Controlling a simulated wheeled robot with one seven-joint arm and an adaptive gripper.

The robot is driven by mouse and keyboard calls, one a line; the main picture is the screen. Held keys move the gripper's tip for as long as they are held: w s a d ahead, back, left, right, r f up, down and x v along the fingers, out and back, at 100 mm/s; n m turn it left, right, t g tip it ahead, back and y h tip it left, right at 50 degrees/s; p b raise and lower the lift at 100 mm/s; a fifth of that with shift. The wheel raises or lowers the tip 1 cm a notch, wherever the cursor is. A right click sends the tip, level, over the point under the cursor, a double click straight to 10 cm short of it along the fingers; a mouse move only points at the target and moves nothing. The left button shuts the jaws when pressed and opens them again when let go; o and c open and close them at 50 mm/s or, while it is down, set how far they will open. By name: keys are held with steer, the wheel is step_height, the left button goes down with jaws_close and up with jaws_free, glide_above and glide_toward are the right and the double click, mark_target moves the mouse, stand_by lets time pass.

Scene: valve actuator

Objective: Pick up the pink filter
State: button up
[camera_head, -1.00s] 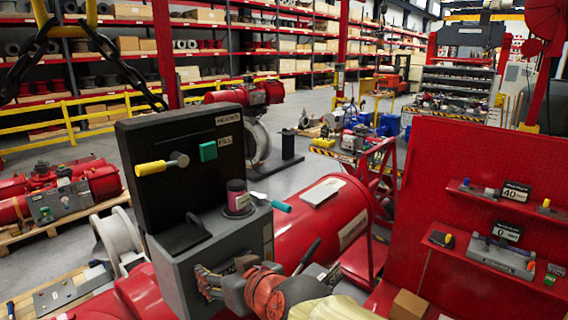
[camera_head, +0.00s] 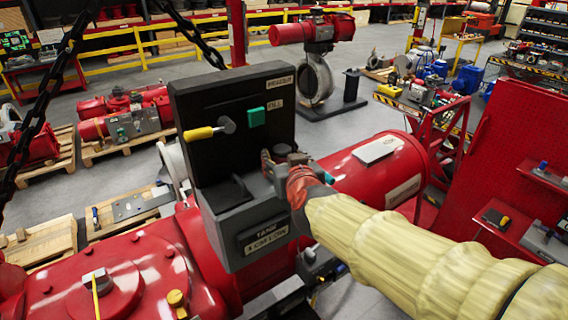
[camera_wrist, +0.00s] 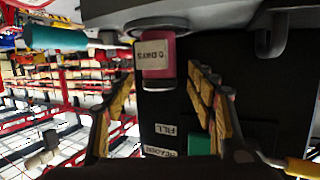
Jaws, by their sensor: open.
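The pink filter (camera_wrist: 157,55) is a small pink cylinder with a dark cap and a white label. In the wrist view it stands on the grey ledge (camera_wrist: 200,12) of the black and grey box, which appears upside down there. My gripper (camera_wrist: 161,78) is open, one finger to each side of the filter's line, with the filter at or just beyond the fingertips. I cannot tell whether the fingers touch it. In the head view my gripper (camera_head: 282,158) is over the box's ledge, and the filter is hidden behind it.
A teal-handled tool (camera_wrist: 60,38) lies close beside the filter. A red cylinder (camera_head: 350,185) lies to the right of the box, with a pale flat object (camera_head: 377,150) on top.

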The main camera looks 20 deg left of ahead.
mark_target(284, 157)
steer(key=x, duration=0.3)
steer(key=shift+w+a+f, duration=0.15)
steer(key=shift+w+f, duration=0.05)
steer(key=shift+w, duration=0.1)
steer(key=shift+s+r, duration=0.1)
steer(key=shift+s, duration=0.05)
steer(key=shift+c, duration=0.4)
steer(key=shift+c, duration=1.3)
steer(key=c, duration=1)
steer(key=shift+o, duration=0.2)
